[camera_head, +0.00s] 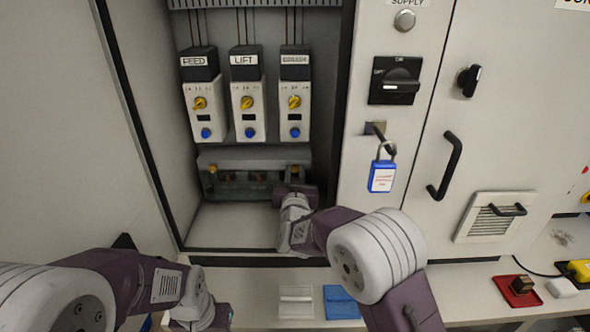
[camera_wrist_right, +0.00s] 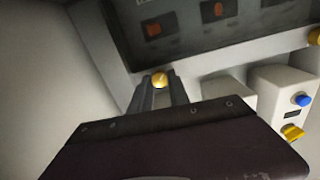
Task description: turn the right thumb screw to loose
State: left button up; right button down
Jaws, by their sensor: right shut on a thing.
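The right thumb screw, a small brass knob (camera_wrist_right: 160,79), sits between the two dark fingers of my right gripper (camera_wrist_right: 158,88) in the right wrist view. The gripper is shut on it. In the head view my right gripper (camera_head: 296,180) reaches into the cabinet, at the right end of the grey terminal block (camera_head: 250,158), and mostly hides that screw. The left thumb screw (camera_head: 212,170) shows at the block's left end, and also in the right wrist view (camera_wrist_right: 315,37). My left gripper (camera_head: 205,315) is low at the left; its fingers cannot be made out.
Three modules with yellow knobs (camera_head: 246,102) hang above the block. To the right are a black rotary switch (camera_head: 396,82), a blue padlock (camera_head: 382,177) and a door handle (camera_head: 448,165). The shelf holds a blue tray (camera_head: 341,302) and a red tray (camera_head: 518,292).

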jog(key=n, duration=0.4)
jog(key=shift+f, duration=0.1)
jog(key=shift+n, duration=2.1)
jog(key=c, duration=1.2)
grip_release()
jog(key=shift+c, duration=0.2)
